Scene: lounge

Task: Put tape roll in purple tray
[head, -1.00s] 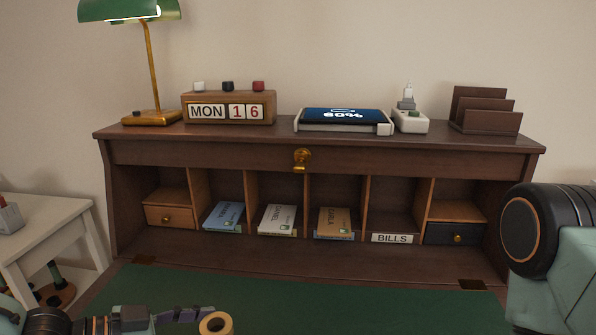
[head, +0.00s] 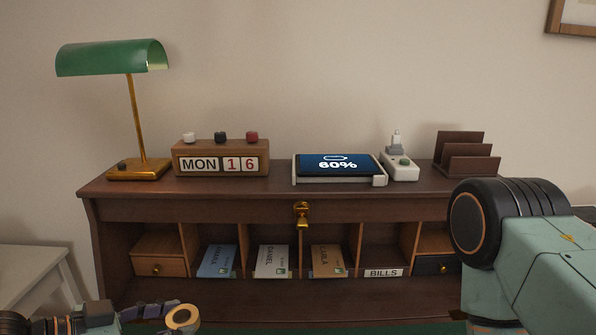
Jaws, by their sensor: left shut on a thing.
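The tape roll (head: 183,317) is a tan ring at the bottom of the head view, left of the middle. My left gripper (head: 165,311) comes in from the lower left and is shut on the tape roll, holding it near the green desk surface (head: 370,329). My right arm fills the right side of the view, but its gripper is outside the picture. No purple tray shows in this view.
A brown desk hutch (head: 290,208) stands ahead, its pigeonholes holding several named envelopes. On top are a green lamp (head: 112,58), a calendar block (head: 221,158), a phone on a charger (head: 337,166) and a letter rack (head: 466,157). A white side table (head: 30,274) stands left.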

